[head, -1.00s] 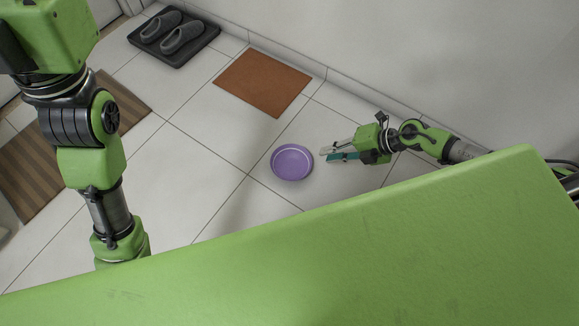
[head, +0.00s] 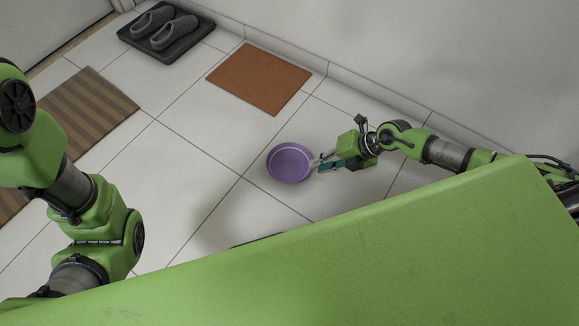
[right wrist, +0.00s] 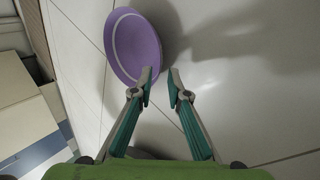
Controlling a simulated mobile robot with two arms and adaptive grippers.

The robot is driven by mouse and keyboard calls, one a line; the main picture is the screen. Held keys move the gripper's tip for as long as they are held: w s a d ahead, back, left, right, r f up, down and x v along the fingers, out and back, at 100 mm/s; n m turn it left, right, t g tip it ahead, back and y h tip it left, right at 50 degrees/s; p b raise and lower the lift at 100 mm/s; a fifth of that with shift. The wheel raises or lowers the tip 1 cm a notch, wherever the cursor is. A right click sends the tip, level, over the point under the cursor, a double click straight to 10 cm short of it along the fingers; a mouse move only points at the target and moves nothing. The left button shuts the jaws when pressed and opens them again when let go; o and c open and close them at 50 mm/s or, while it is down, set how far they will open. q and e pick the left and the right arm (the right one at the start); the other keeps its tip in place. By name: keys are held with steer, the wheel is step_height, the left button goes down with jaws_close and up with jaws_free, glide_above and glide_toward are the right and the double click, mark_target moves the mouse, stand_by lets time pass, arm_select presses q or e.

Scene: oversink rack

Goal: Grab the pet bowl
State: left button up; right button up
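The pet bowl is a round purple dish (head: 289,163) with a pale ring inside, on the tiled floor near the middle of the head view. It also shows in the right wrist view (right wrist: 137,46), at the upper left. My right gripper (head: 317,164) is at the bowl's right edge. In the right wrist view its two fingertips (right wrist: 160,78) are apart, with the bowl's near rim around the gap; the left fingertip overlaps the rim. I cannot tell whether it touches. My left arm comes in at the left, but its gripper is out of view.
A brown mat (head: 259,78) lies beyond the bowl by the wall. A dark tray (head: 190,40) holds grey slippers (head: 175,32) at the upper left. A striped rug (head: 88,115) lies at the left. The floor around the bowl is clear.

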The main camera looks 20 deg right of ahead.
mark_target(290, 165)
steer(key=b+x, duration=0.4)
steer(key=shift+f, duration=0.1)
steer(key=shift+w+a+f+b, duration=0.2)
steer(key=shift+a+f+b, duration=0.1)
steer(key=shift+f+b, duration=0.1)
steer(key=shift+r, duration=0.1)
jaws_close()
